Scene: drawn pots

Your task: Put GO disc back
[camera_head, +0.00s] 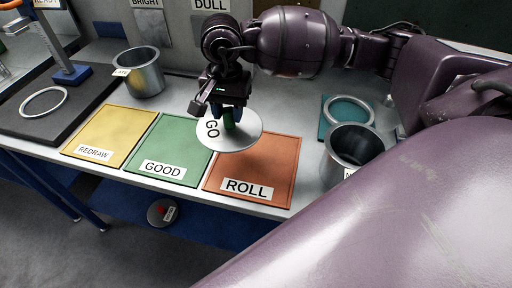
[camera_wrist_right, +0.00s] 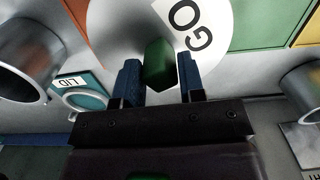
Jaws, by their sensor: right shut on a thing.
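The GO disc (camera_head: 243,139) is a white round plate with a green grip block (camera_head: 229,123) and a "GO" label. It is above the area where the green GOOD mat (camera_head: 178,139) and the orange ROLL mat (camera_head: 276,171) meet. My right gripper (camera_head: 229,112) is shut on the disc's green block from above. In the right wrist view the green block (camera_wrist_right: 159,66) sits between the two blue fingers, with the white disc (camera_wrist_right: 120,28) beyond. Whether the disc touches the mats is hard to tell. My left gripper is not in view.
A yellow REDRAW mat (camera_head: 95,135) lies left. A metal pot (camera_head: 145,77) stands behind it and another (camera_head: 356,146) stands right, before a teal mat with a ring (camera_head: 349,110). A dark board with a ring (camera_head: 43,102) is far left. A round object (camera_head: 161,212) is below the table.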

